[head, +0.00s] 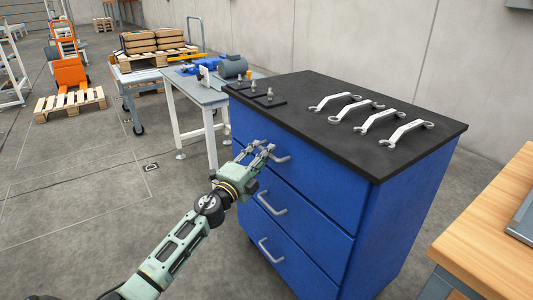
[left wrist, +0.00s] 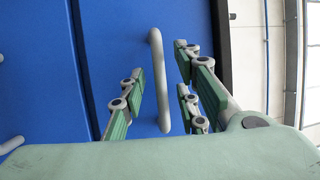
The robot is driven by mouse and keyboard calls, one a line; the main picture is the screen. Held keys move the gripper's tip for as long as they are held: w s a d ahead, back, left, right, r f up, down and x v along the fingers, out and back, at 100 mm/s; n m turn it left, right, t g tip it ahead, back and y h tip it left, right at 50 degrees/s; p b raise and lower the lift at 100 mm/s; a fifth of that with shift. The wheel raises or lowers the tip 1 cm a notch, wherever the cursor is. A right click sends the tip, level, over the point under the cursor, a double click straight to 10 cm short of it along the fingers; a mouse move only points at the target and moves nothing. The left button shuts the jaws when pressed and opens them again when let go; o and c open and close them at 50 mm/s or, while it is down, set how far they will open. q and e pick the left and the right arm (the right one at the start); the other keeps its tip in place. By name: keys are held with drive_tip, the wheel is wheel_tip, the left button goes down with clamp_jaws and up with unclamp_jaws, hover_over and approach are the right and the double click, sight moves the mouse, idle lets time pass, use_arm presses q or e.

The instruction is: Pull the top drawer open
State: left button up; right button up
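The blue cabinet (head: 390,225) has three drawers with grey bar handles and a black top. The top drawer's handle (head: 282,159) shows just right of my left gripper (head: 264,149) in the head view. The top drawer looks closed. In the left wrist view the handle (left wrist: 160,80) stands between the two spread green fingers of the left gripper (left wrist: 163,92), apart from both. The gripper is open and holds nothing. My right gripper is not in view.
Several wrenches (head: 380,117) and small black plates (head: 268,99) lie on the cabinet top. Below are the middle handle (head: 271,205) and bottom handle (head: 270,252). A workbench (head: 195,90) stands behind on the left, a wooden table (head: 495,225) at right.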

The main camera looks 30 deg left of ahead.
use_arm(q)
drive_tip(key=shift+w+r, duration=0.15)
drive_tip(key=shift+w, duration=0.85)
drive_tip(key=shift+c, duration=0.4)
clamp_jaws()
